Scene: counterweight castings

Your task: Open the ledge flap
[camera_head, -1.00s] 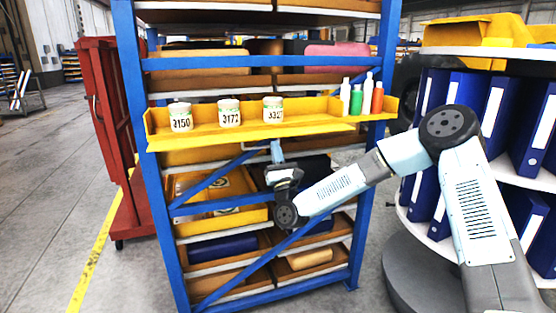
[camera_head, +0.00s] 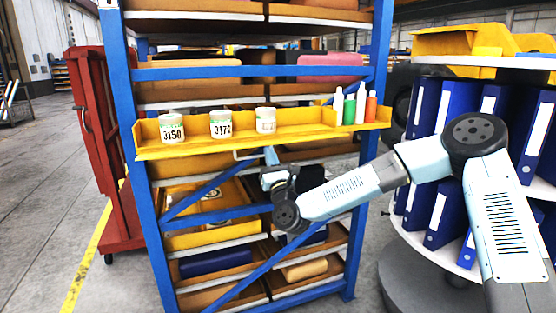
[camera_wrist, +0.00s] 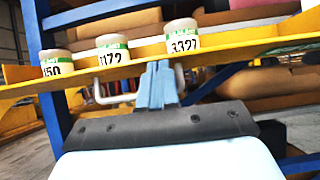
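The ledge flap is a yellow ledge (camera_head: 200,146) across the front of a blue rack; it also shows in the wrist view (camera_wrist: 220,55). It stands roughly level, with a raised lip and a pale wire handle (camera_head: 243,155) below its front edge. The handle also shows in the wrist view (camera_wrist: 115,98). My gripper (camera_head: 271,154) is just under the ledge at the handle's right part. In the wrist view its blue fingers (camera_wrist: 158,82) are together and overlap the handle. I cannot tell whether they touch it.
Labelled jars stand on the ledge: 3150 (camera_head: 172,128), 3172 (camera_head: 221,124) and a third (camera_head: 266,121). Several small bottles (camera_head: 349,110) stand at its right end. A red cabinet (camera_head: 95,150) is left of the rack; a round shelf with blue binders (camera_head: 425,105) is right.

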